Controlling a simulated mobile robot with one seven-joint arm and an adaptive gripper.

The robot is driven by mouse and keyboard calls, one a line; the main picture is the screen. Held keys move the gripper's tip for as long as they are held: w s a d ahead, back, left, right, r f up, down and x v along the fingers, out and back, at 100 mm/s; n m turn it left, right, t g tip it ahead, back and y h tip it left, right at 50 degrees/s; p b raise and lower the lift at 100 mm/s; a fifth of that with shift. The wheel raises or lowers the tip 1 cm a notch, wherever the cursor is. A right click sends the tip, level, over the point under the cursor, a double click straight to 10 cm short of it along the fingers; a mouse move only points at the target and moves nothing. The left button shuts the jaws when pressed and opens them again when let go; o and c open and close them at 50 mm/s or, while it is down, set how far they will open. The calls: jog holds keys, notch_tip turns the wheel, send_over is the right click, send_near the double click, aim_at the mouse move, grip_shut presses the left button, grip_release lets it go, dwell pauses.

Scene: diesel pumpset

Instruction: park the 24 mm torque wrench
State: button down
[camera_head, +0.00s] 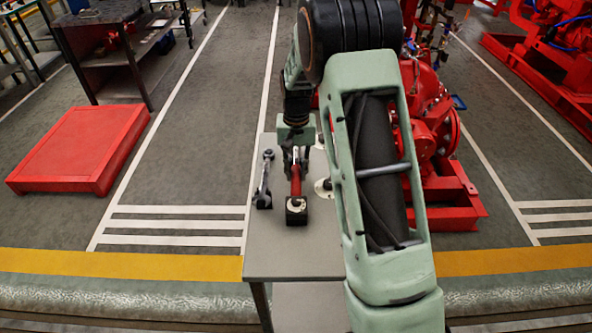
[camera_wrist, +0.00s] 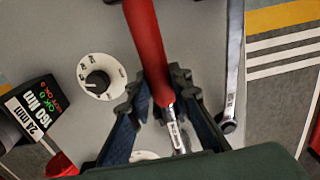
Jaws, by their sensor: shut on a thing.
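My gripper (camera_wrist: 158,112) is shut on the red-handled torque wrench (camera_wrist: 146,40). Its fingers sit at the lower end of the red grip, where the chrome shaft begins; the small marking there is too small to read. In the head view, the red handle (camera_head: 296,181) hangs over the grey table (camera_head: 290,252), with a black block (camera_head: 296,216) at its near end. I cannot tell whether the wrench touches the table. A black box (camera_wrist: 38,108) with a label reading 24 mm and 160 Nm shows at left in the wrist view; my arm hides that area in the head view.
A second, silver wrench (camera_head: 263,180) lies on the table just left of the held one. White round dials (camera_wrist: 97,77) are on the tabletop. A red pumpset (camera_head: 437,120) stands to the right, a red platform (camera_head: 82,147) to the left. The table's near end is bare.

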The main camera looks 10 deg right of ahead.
jog(key=c, duration=1.7)
grip_release()
jog(key=shift+s, duration=0.1)
notch_tip(320, 180, up, 12)
jog(key=shift+r, duration=0.1)
